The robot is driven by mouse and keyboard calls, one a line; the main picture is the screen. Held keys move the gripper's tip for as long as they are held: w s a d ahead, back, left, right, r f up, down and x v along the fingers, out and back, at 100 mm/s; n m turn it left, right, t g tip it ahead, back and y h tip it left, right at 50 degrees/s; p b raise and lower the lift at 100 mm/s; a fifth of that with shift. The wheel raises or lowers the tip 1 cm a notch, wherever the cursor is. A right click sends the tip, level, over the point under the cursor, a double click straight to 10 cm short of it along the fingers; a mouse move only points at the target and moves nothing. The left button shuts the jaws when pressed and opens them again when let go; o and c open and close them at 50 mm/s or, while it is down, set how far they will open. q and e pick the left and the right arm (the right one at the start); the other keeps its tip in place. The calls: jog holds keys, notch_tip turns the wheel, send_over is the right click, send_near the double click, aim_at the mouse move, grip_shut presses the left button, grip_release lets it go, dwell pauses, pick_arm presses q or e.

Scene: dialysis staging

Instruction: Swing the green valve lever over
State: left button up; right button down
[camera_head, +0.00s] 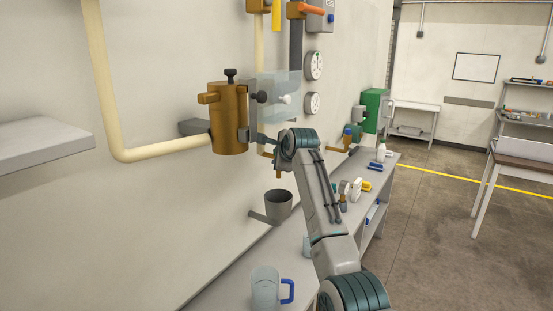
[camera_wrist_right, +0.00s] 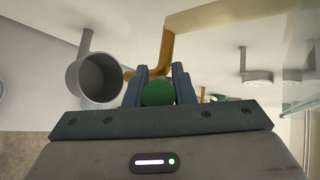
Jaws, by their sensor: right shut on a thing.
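My right gripper (camera_wrist_right: 159,82) is shut on the round green end of the valve lever (camera_wrist_right: 157,95), which shows between its two fingers in the right wrist view. A brass-coloured fitting (camera_wrist_right: 167,50) stands just beyond the fingers. In the head view my right arm reaches to the wall, and the gripper (camera_head: 262,141) is beside the brass canister (camera_head: 228,125), partly hidden by my wrist. The green lever end cannot be made out there. A brass piece (camera_head: 278,173) shows just below my wrist. My left gripper is not in view.
A clear panel (camera_head: 275,90) juts from the wall above my right gripper. A grey cup (camera_head: 278,206) is held out from the wall below; it also shows in the wrist view (camera_wrist_right: 95,78). A clear jug (camera_head: 264,287) and small items stand on the bench. Gauges (camera_head: 314,66) hang farther along.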

jog(key=shift+d, duration=0.1)
dwell(0.3)
jog(key=c, duration=1.5)
grip_release()
jog(key=shift+o, duration=1.3)
jog(key=shift+d, duration=0.1)
jog(key=shift+d+r, duration=0.1)
jog(key=shift+s+r+b, duration=0.1)
jog(key=shift+s+b, duration=0.25)
jog(key=b+v, duration=0.5)
jog(key=v, duration=0.5)
jog(key=shift+r, duration=0.2)
